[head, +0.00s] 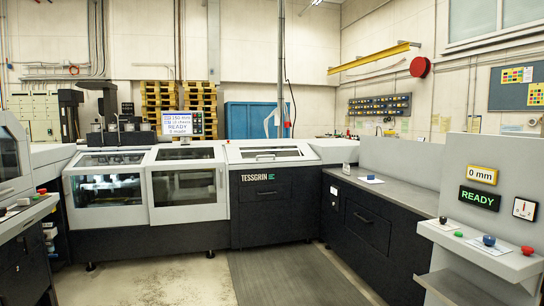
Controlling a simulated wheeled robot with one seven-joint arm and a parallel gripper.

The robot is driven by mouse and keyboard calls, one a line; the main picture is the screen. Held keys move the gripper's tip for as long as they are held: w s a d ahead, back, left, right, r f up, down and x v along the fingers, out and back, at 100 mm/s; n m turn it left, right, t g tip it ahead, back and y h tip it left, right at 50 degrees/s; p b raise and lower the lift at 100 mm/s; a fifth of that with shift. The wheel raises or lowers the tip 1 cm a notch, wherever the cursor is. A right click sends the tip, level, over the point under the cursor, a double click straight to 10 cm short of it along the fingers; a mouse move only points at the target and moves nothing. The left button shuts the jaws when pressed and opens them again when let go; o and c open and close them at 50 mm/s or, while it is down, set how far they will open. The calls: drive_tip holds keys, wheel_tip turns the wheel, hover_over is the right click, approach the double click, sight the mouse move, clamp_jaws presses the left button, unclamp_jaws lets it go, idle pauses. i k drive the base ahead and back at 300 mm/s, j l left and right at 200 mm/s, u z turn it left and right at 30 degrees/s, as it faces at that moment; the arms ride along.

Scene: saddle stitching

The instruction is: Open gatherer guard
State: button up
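A long black and white stitching machine marked TESSGRIN (258,177) runs across the middle of the head view. On its left part are two white-framed window guards side by side: a left guard (148,192) with a lit interior, and a right guard (187,215) with darker panes and a handle on its right edge. Both appear shut. A low windowed cover (270,153) further right also looks shut. No label tells which one is the gatherer guard. My gripper is not in view.
A black cabinet with a grey top (405,188) extends along the right. A panel with coloured buttons (487,244) is at front right, another machine (20,225) at left. A grey floor mat (290,278) lies clear in front.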

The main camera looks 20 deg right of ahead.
sight(281, 152)
drive_tip(key=i+z, duration=0.1)
drive_tip(key=i, duration=0.3)
drive_tip(key=i+l, duration=0.15)
drive_tip(key=i, duration=5.5)
drive_tip(key=i+u, duration=0.55)
drive_tip(key=k+l, duration=0.05)
